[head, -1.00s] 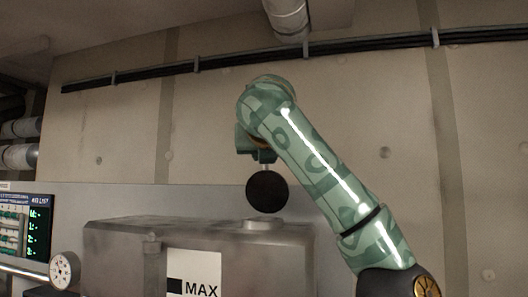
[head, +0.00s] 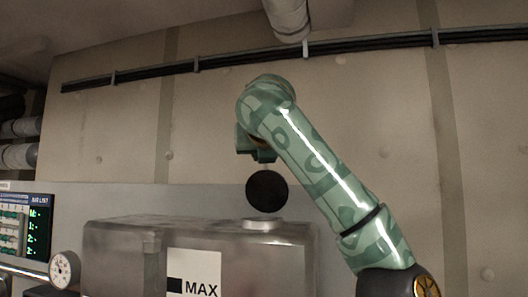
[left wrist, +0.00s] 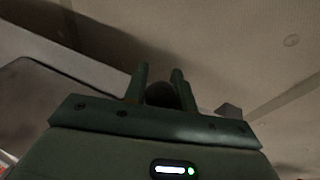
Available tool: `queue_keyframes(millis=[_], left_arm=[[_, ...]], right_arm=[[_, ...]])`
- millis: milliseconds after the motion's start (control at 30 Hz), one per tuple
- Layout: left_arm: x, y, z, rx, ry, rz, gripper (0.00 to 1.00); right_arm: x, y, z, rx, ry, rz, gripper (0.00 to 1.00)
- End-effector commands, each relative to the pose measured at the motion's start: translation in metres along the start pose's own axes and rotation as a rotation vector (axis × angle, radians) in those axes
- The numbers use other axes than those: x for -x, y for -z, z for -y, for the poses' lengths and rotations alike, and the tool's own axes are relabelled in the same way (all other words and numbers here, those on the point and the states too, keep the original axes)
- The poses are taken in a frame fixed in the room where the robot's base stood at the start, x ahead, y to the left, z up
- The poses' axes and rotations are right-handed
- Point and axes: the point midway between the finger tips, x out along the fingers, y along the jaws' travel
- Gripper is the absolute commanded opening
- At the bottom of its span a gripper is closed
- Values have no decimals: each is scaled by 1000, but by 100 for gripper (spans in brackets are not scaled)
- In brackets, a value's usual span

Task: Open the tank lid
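The grey metal tank (head: 120,255) stands at lower middle in the head view, with a white MAX label (head: 194,262). A short light neck (head: 262,224) rises from its top. The round black lid (head: 266,191) stands tipped up on edge just above the neck, its flat face towards me. My left gripper (head: 264,161) is just above the lid's top edge, pointing down. In the left wrist view its two fingers (left wrist: 160,80) are apart, with the dark round lid (left wrist: 162,95) showing between them. I cannot tell whether they touch it. My right gripper is out of view.
A round gauge (head: 64,269) and a lit screen (head: 38,228) are at the left. A concrete wall (head: 390,120) stands behind, with dark cables (head: 370,43) along it. A pipe (head: 287,17) hangs from above. The air left of my arm is free.

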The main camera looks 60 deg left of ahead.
Motion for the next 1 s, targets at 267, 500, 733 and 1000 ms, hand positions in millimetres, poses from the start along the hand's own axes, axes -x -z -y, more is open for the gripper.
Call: queue_keyframes(millis=[267, 500, 733, 1000], left_arm=[[-2, 2, 0, 0, 0, -7, 48], [4, -3, 2, 0, 2, -8, 48], [21, -15, 4, 0, 2, -8, 48], [39, -28, 6, 1, 1, -6, 48]], right_arm=[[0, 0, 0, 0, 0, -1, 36], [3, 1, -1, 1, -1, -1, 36], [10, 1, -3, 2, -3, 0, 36], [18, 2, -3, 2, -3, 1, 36]])
